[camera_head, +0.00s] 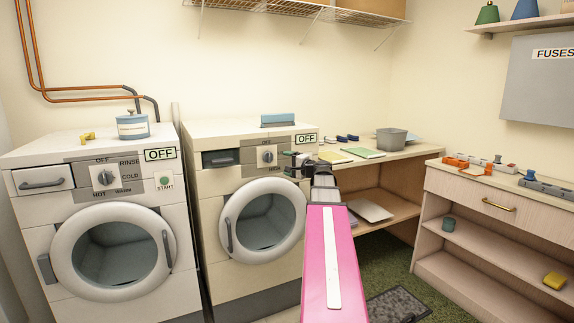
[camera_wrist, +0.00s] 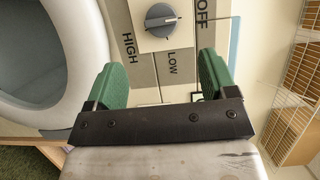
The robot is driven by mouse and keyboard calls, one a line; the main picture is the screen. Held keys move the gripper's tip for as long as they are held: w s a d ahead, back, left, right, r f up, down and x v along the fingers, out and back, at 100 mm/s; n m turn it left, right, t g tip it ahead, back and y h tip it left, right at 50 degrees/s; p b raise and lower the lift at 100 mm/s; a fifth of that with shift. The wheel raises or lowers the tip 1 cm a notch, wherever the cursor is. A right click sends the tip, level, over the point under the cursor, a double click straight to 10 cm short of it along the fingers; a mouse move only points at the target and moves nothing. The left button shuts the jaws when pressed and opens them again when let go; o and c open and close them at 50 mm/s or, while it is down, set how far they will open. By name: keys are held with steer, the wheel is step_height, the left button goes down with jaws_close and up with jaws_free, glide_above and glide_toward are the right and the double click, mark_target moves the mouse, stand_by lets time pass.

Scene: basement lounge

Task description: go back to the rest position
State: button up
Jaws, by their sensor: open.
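My gripper (camera_head: 292,163) is in front of the right-hand machine (camera_head: 190,215), just below and right of its dial (camera_head: 267,155). In the wrist view my gripper (camera_wrist: 158,85) shows two green fingers set apart, with nothing between them but the machine's panel behind. The dial (camera_wrist: 160,20) is beyond the fingertips, with HIGH and LOW printed beside it, and is not held. The panel label of this machine reads OFF. My pink arm reaches up from the bottom of the head view.
A left-hand machine (camera_head: 30,220) stands beside it with a blue pot (camera_head: 132,126) on top. A desk (camera_head: 400,155) with a grey bin (camera_head: 391,139) is right of my gripper. A wooden cabinet (camera_head: 450,192) stands at the right. A dark mat (camera_head: 398,304) lies on the green floor.

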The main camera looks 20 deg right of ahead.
steer(key=s+a+f+n+g+h, duration=0.1)
steer(key=s+a+f+n+g, duration=0.3)
steer(key=a+f, duration=0.7)
steer(key=s+a+f+n+g, duration=0.3)
steer(key=a+f+g, duration=0.2)
steer(key=a+f, duration=0.6)
steer(key=s+a+f+n+g+h, duration=0.3)
steer(key=s+f, duration=0.5)
steer(key=f, duration=0.1)
steer(key=s+a+f+n+g+h, duration=0.3)
steer(key=s+f+g, duration=0.1)
steer(key=s+f, duration=0.5)
steer(key=shift+h, duration=0.3)
